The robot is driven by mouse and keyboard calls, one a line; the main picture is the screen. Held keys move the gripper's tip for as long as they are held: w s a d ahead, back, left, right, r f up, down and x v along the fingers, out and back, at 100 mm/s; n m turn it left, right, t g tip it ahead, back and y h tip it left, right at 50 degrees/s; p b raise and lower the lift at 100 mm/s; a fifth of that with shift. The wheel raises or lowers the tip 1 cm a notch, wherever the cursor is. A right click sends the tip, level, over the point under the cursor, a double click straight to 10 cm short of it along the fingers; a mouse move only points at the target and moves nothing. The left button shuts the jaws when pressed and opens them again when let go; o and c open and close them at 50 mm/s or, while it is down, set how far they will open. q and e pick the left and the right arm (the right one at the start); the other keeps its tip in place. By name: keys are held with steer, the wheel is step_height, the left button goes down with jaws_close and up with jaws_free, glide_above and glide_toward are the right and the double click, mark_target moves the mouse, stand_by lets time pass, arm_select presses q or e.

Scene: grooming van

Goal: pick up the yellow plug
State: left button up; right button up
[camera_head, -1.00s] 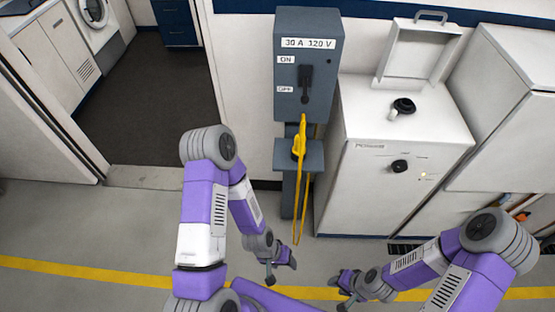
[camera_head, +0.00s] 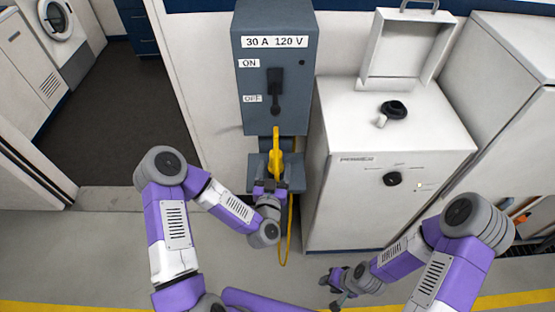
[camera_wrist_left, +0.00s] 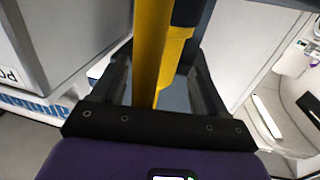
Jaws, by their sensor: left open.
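The yellow plug (camera_head: 276,160) stands at the shelf below the grey switch box, with a yellow cable (camera_head: 284,250) hanging in a loop beneath. My left gripper (camera_head: 268,188) is at the shelf, just in front of and below the plug, partly hidden by its own wrist. In the left wrist view, the open fingers of my left gripper (camera_wrist_left: 160,80) lie on either side of a yellow length (camera_wrist_left: 150,45), with more yellow behind it. Contact cannot be made out. My right gripper (camera_head: 336,287) is low, right of the cable, with its fingers apart and empty.
The grey switch box (camera_head: 254,95) is on the wall above the plug. A white cabinet (camera_head: 350,205) with a raised lid (camera_head: 408,45) stands close to the right. A doorway with dark floor (camera_head: 125,120) is at the left. Grey floor is clear in front.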

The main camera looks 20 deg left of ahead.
mark_target(277, 153)
arm_select(q)
steer(key=w, duration=0.4)
steer(key=w+a, duration=0.1)
steer(key=w, duration=0.1)
steer(key=shift+w+r+b, duration=0.1)
steer(key=shift+w+b, duration=0.15)
steer(key=shift+b, duration=0.05)
steer(key=c, duration=1.2)
steer(key=shift+c, duration=0.2)
arm_select(e)
steer(key=shift+f, duration=0.25)
arm_select(q)
steer(key=shift+r, duration=0.1)
